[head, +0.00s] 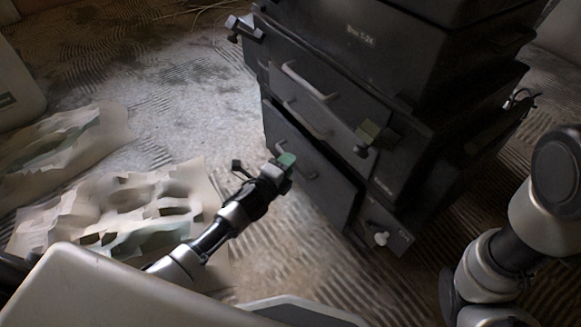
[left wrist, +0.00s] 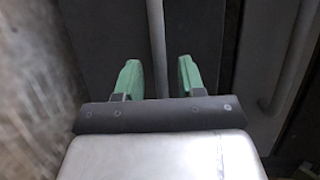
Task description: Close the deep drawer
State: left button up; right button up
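The black cabinet (head: 420,55) stands at centre right with several drawers, each with a grey bar handle. The lowest, tall drawer front (head: 325,187), which looks like the deep drawer, faces my left arm. My left gripper (head: 287,161) is at this front, by its bar handle (head: 308,173). In the left wrist view the green fingers of my left gripper (left wrist: 158,78) are apart, with a grey bar (left wrist: 156,35) running between them and a gap on both sides. How far the drawer stands out is hard to tell. My right gripper is not in view.
Two higher drawers have handles, the upper one (head: 308,82) and the middle one (head: 308,121). Crumpled sheets (head: 130,200) lie on the ridged floor at left.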

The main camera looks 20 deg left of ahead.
pick_arm(q)
jog(key=shift+x, duration=0.95)
grip_shut()
